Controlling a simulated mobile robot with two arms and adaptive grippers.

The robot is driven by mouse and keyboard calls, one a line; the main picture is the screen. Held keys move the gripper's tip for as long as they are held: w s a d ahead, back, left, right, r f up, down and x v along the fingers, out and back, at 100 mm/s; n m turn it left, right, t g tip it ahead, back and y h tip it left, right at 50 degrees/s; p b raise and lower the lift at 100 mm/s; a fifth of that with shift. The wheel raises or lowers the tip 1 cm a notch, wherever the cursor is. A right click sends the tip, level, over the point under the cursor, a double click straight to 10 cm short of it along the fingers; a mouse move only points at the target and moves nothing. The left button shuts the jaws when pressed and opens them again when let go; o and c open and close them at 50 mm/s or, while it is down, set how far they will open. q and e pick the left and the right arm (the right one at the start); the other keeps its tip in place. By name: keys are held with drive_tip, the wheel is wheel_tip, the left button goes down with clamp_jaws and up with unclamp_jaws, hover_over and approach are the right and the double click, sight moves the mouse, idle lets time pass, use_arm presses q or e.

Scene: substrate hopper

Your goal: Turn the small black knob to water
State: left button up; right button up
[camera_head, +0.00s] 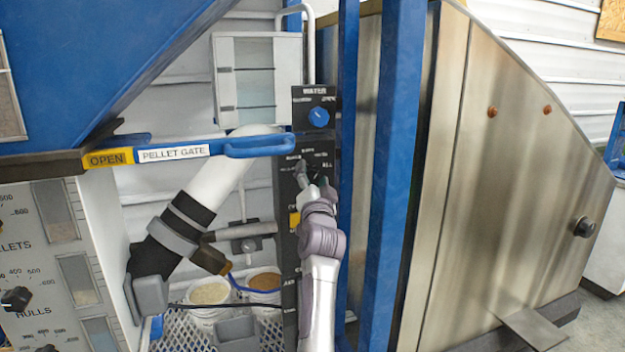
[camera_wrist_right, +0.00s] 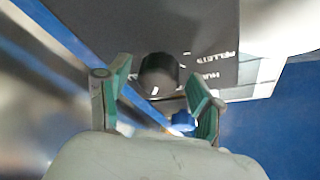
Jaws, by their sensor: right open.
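The small black knob (camera_wrist_right: 160,75) sits on the dark control panel in the right wrist view, its white pointer mark visible near its lower edge. My right gripper (camera_wrist_right: 155,98) is open, with one green-lined finger on each side of the knob; contact cannot be told. In the head view my right gripper (camera_head: 314,182) reaches up to the narrow black panel (camera_head: 318,143), below the WATER label, and largely hides the knob there. A blue knob (camera_head: 319,116) sits higher on that panel and also shows in the right wrist view (camera_wrist_right: 182,121). My left gripper is not in view.
A blue upright post (camera_head: 394,150) stands close right of my right arm, before a large steel hopper (camera_head: 500,170). A blue pellet gate handle (camera_head: 258,146) juts out left of the panel. Buckets (camera_head: 209,293) stand low on the left behind a mesh.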

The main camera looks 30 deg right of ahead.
wheel_tip(320, 180, up, 9)
drive_tip(key=shift+a+f, duration=0.1)
drive_tip(key=shift+a, duration=0.05)
drive_tip(key=shift+r, duration=0.4)
drive_tip(key=s+a+f+n+g+y+p, duration=0.1)
drive_tip(key=s+a+f+n+y+p, duration=0.15)
drive_tip(key=s+f+n, duration=0.35)
drive_tip(key=s+a+f+n+y+p, duration=0.1)
drive_tip(key=s+f+n+y+p, duration=0.2)
drive_tip(key=s, duration=0.5)
drive_tip(key=shift+y, duration=0.25)
drive_tip(key=x, duration=0.4)
drive_tip(key=f+p+x, duration=0.1)
drive_tip(key=x, duration=0.4)
drive_tip(key=p+x, duration=0.1)
drive_tip(key=x, duration=0.4)
drive_tip(key=shift+d+f, duration=0.15)
drive_tip(key=shift+c, duration=0.2)
drive_tip(key=c, duration=1.1)
drive_tip(key=shift+p, duration=0.3)
